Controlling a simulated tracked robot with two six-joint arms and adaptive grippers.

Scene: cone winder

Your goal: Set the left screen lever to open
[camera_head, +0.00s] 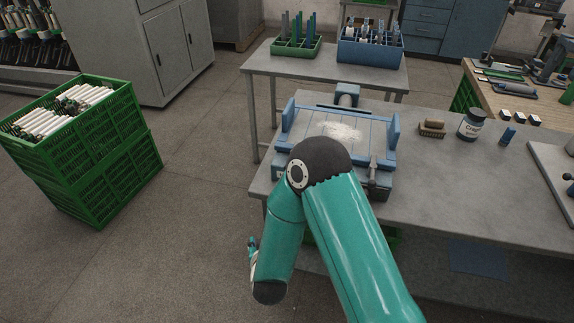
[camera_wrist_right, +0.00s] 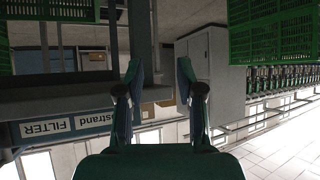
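The blue filter unit (camera_head: 292,128) with pale fluff on its top sits on the grey table in the head view. A grey upright lever (camera_head: 373,170) stands at its front right. My teal right arm covers the middle of the unit's front, and I cannot make out a left lever. The unit's FILTER label (camera_wrist_right: 47,129) shows upside down in the right wrist view. My right gripper (camera_wrist_right: 160,80) is open and empty there, with its fingers apart. In the head view, only a small part of it shows left of my forearm, below the table's left edge. My left gripper is out of view.
Stacked green crates (camera_head: 92,150) of white tubes stand on the floor at left. A brush (camera_head: 432,128), a dark jar (camera_head: 471,124) and a small blue item (camera_head: 507,136) are right of the unit. The floor between crates and table is clear.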

